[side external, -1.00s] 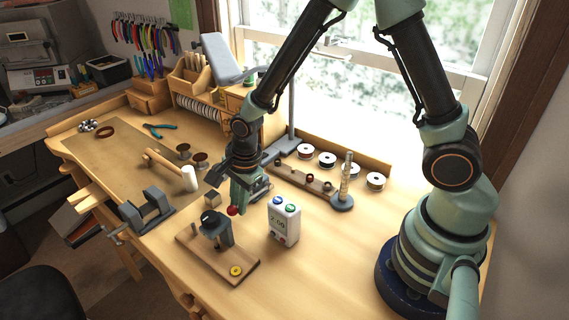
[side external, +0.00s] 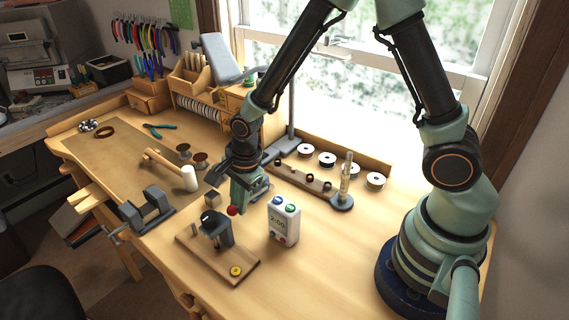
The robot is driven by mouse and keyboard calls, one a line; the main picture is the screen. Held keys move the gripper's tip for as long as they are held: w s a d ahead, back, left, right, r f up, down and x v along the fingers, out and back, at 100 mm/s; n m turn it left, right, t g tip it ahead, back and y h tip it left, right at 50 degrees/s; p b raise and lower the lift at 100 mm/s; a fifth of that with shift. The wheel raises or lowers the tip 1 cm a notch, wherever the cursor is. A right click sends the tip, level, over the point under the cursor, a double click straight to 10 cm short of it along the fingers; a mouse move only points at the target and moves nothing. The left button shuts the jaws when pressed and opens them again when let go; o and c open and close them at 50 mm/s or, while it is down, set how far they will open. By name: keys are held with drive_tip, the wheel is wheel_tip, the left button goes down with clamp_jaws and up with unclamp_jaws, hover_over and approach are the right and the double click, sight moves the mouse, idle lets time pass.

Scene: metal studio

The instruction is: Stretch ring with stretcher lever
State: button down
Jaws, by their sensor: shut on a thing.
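The ring stretcher is a dark grey post (side external: 213,227) standing upright on a wooden base (side external: 190,241) at the front middle of the bench. A red knob (side external: 232,211) shows just above and to the right of the post, at the end of what looks like its lever. My gripper (side external: 237,206) points down over the stretcher and is shut on the lever at the red knob. The jaws hide most of the lever. A small yellow round piece (side external: 236,271) is on the right front end of the base. I cannot make out a ring on the post.
A white timer box (side external: 284,222) stands close to the right of the stretcher. A vise (side external: 148,210) and a mallet (side external: 188,178) are to the left. A ring mandrel (side external: 345,185) stands behind right. The front right bench is clear.

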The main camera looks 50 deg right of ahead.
drive_tip(key=shift+a+r, duration=0.15)
drive_tip(key=shift+a, duration=0.05)
drive_tip(key=shift+d+r, duration=0.3)
drive_tip(key=shift+r, duration=0.45)
drive_tip(key=shift+d+r, duration=0.35)
drive_tip(key=shift+r, duration=0.3)
drive_tip(key=shift+w+d+r, duration=0.1)
drive_tip(key=shift+d+r, duration=1.25)
drive_tip(key=shift+w+r, duration=0.1)
drive_tip(key=c, duration=1)
unclamp_jaws()
drive_tip(key=shift+o, duration=0.3)
wheel_tip(320, 180, up, 12)
drive_tip(key=s, duration=0.2)
drive_tip(key=shift+s+d, duration=0.2)
drive_tip(key=shift+s, duration=0.2)
